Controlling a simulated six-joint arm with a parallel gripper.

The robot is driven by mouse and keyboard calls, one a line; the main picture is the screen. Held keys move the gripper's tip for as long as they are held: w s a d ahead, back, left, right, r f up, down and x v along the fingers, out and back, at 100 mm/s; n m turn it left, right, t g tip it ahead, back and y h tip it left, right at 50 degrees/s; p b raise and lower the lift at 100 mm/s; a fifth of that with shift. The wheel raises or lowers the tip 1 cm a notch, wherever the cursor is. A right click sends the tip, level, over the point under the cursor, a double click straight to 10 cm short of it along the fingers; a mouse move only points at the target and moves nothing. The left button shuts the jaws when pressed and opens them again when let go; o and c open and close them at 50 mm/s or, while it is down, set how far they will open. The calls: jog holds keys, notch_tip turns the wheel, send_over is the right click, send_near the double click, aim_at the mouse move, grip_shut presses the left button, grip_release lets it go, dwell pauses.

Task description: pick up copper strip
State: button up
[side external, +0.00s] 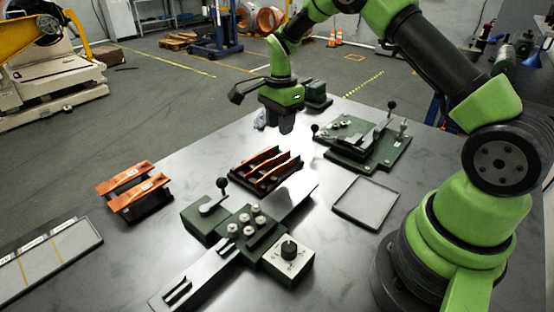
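My gripper (284,124) hangs pointing down above the table in the side external view. Its short dark fingers show below the green wrist, and any gap between them is too small to make out. I see no strip hanging from it. Copper strips (268,160) stand in a dark slotted holder (262,184) in the middle of the table, below and slightly left of my gripper. More copper-coloured strips (136,193) lie across a dark stand at the left. Which of these is the task's copper strip, I cannot tell.
A green fixture with knobs and a long metal rail (220,262) is at the front. Another green fixture with levers (362,142) stands at the right, above an empty grey tray (366,202). A long tray (45,258) lies at the left edge. Bare table (205,165) separates the strip groups.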

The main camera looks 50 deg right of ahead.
aim_at(285, 155)
notch_tip(285, 155, down, 4)
jog(key=shift+r, duration=0.15)
jog(key=shift+w+d+f, duration=0.1)
jog(key=shift+d+f, duration=0.1)
jog(key=shift+f, duration=1.2)
jog(key=shift+w+d+f, duration=0.1)
jog(key=shift+d+f, duration=0.1)
jog(key=shift+f, duration=1.15)
grip_shut()
